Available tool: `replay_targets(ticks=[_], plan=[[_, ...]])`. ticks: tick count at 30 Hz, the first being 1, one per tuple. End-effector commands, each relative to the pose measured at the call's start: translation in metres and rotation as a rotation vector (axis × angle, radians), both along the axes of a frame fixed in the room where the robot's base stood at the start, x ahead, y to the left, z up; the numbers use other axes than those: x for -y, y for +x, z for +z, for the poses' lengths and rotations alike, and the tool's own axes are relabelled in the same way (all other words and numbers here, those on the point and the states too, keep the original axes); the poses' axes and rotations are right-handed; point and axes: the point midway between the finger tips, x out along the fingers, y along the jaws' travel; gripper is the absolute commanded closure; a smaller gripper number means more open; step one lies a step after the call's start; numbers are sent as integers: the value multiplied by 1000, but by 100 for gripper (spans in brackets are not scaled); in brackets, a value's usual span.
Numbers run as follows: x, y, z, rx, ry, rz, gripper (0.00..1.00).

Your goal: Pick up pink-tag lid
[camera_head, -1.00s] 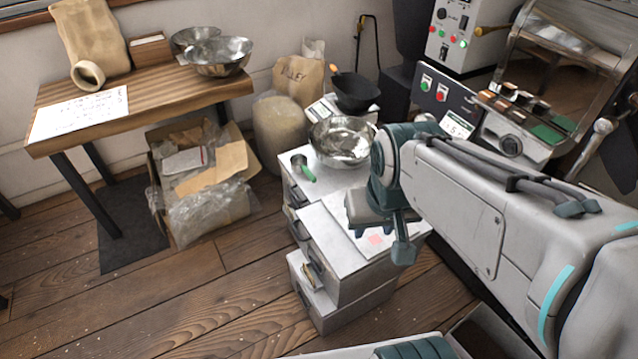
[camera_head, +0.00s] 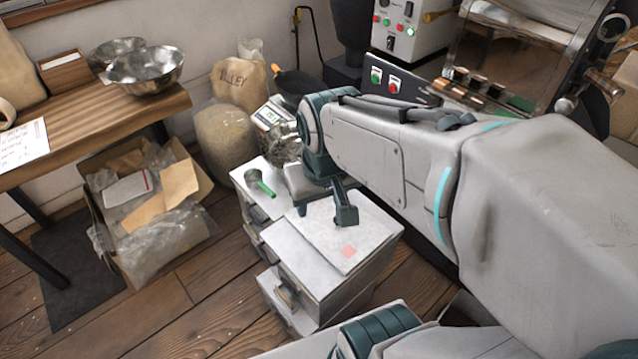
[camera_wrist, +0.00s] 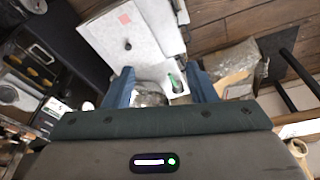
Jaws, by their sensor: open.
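The pink-tag lid (camera_head: 318,233) is a flat, pale, speckled panel with a pink square near its front corner. It lies on top of the grey drawer cabinet. In the wrist view the lid (camera_wrist: 145,32) is at the upper middle, with its pink square and a small dark knob showing. My gripper (camera_head: 325,203) is over the rear part of the lid in the head view and hides some of it. In the wrist view my gripper (camera_wrist: 160,90) has its two blue fingers wide apart with nothing between them. I cannot tell its height above the lid.
A wooden table (camera_head: 120,110) with metal bowls and a cardboard box (camera_head: 112,250) are to the left. Roasting equipment (camera_head: 398,30) stands behind my arm.

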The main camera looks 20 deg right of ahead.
Motion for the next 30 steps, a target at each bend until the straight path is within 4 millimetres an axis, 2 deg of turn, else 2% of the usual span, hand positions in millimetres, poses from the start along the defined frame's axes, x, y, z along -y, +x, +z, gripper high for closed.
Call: replay_targets(ticks=[1, 5, 11, 18, 24, 27, 30], plan=[[4, 12, -15, -16, -10, 8, 49], [21, 50, -42, -56, -39, 51, 49], [53, 112, -96, -120, -64, 135, 49], [101, 176, -182, -187, -60, 241, 49], [137, 210, -247, -220, -41, 309, 49], [149, 219, -267, -228, -33, 331, 49], [155, 224, -278, -232, -27, 343, 49]])
